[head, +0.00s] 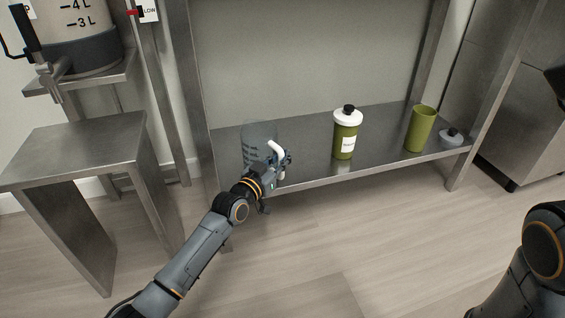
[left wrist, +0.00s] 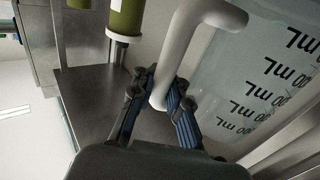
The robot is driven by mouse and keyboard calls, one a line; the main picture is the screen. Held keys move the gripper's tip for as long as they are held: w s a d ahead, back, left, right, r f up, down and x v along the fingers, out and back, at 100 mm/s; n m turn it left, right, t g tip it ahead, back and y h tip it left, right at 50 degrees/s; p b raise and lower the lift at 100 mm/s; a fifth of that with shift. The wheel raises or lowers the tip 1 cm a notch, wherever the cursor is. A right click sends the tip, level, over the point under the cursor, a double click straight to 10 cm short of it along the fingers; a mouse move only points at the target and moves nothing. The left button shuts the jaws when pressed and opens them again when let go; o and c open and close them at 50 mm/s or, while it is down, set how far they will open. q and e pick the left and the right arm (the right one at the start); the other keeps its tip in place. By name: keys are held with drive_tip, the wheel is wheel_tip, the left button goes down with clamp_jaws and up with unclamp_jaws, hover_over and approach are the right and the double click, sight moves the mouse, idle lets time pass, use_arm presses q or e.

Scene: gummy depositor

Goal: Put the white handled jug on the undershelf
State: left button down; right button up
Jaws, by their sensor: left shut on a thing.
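The jug (head: 258,139) is clear with dark mL marks and a white handle (head: 275,151). It stands or hovers at the left end of the undershelf (head: 305,165); I cannot tell if its base touches the metal. My left gripper (head: 284,160) is shut on the white handle. In the left wrist view the fingers (left wrist: 164,103) close around the handle (left wrist: 180,45), with the jug's marked wall (left wrist: 255,75) at the right. The gripper and handle hide part of the jug in the head view. My right gripper is not in view.
A green bottle with a white lid (head: 346,135), a green cup (head: 420,128) and a small grey lidded container (head: 452,138) stand on the undershelf to the right. Shelf posts rise at both ends. A metal stand (head: 85,140) is at the left. Bare shelf lies between jug and bottle.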

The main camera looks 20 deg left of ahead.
use_arm(q)
drive_tip(key=shift+r, duration=0.15)
drive_tip(key=c, duration=1.8)
unclamp_jaws()
drive_tip(key=shift+f, duration=0.2)
drive_tip(key=o, duration=0.5)
drive_tip(key=shift+r, duration=0.1)
